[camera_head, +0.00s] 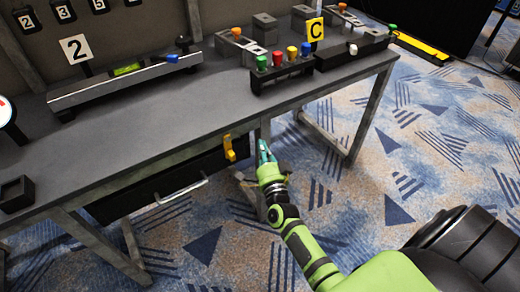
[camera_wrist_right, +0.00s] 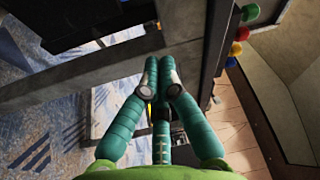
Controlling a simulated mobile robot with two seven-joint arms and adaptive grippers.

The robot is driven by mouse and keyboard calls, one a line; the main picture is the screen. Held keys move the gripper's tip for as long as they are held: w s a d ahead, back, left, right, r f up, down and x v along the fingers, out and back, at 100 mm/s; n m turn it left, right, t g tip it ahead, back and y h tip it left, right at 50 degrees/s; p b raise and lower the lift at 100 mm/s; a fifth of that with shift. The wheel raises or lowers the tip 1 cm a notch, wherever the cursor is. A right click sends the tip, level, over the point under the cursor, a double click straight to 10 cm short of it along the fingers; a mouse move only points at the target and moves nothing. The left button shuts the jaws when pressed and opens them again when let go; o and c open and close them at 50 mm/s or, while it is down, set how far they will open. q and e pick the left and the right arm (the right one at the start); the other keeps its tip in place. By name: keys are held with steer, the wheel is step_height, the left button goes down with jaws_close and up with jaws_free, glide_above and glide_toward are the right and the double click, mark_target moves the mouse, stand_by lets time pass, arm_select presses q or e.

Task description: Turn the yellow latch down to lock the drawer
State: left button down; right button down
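The yellow latch (camera_head: 229,148) is on the front edge of the table, at the right end of the black drawer (camera_head: 150,186). It looks roughly upright in the head view, but its exact angle is too small to tell. The drawer has a pale bar handle (camera_head: 182,190) and looks pushed in. My right gripper (camera_head: 264,148) is just right of the latch, apart from it, by the table's front edge. Its teal fingers also show in the wrist view (camera_wrist_right: 159,60), with two tips close together and the third finger partly hidden behind them. My left gripper is out of view.
The grey table (camera_head: 130,128) carries a long rail (camera_head: 125,82) with a blue knob and a black block with coloured buttons (camera_head: 283,76). A table leg (camera_head: 365,118) stands to the right. The carpet (camera_head: 400,150) to the right is mostly clear.

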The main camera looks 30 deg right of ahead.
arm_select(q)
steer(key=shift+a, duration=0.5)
arm_select(e)
steer(key=a+r+v, duration=0.1)
steer(key=v, duration=0.8)
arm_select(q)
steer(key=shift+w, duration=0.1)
arm_select(e)
steer(key=shift+a+f, duration=0.1)
